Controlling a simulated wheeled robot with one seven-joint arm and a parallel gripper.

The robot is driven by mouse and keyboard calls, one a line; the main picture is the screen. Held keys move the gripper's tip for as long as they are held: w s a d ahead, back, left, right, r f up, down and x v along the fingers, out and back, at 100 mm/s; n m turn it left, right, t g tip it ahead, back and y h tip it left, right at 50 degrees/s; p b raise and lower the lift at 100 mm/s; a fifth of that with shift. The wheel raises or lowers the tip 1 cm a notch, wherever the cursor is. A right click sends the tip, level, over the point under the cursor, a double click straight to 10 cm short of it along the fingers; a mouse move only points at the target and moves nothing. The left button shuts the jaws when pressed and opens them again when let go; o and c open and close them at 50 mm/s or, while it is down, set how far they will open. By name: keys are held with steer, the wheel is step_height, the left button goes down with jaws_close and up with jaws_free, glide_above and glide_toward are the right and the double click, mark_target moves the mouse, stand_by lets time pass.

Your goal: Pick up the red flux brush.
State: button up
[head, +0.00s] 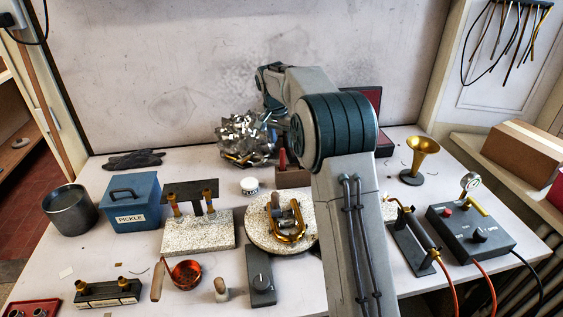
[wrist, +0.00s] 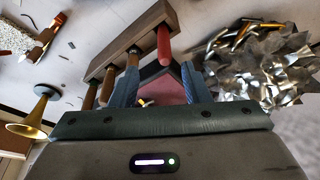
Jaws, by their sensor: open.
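The red flux brush shows as a red handle (wrist: 163,43) standing in a wooden rack (wrist: 128,38) in the wrist view. The head view shows the red handle (head: 282,160) upright above the rack (head: 293,179), partly hidden by my arm. My gripper (wrist: 158,80) is open, its two blue fingers apart with nothing held between them. In the wrist view the red handle appears just beyond the fingertips, between them and nearer the right one. In the head view my fingers cannot be made out.
Brown-handled tools (wrist: 132,59) stand in the same rack, left of the red handle. Crumpled shiny metal (wrist: 262,62) lies close on the right. A dark, red-faced box (head: 375,100) stands behind my arm. A brass horn (head: 422,150) stands to the right.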

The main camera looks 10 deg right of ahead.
mark_target(282, 148)
steer(key=x, duration=0.3)
steer(key=shift+w+p+x, duration=0.2)
steer(key=shift+p+x, duration=0.15)
steer(key=shift+x, duration=0.95)
steer(key=shift+w+p+x, duration=0.2)
steer(key=shift+p+x, duration=0.15)
steer(key=shift+x, duration=0.95)
steer(key=shift+r, duration=0.1)
jaws_close()
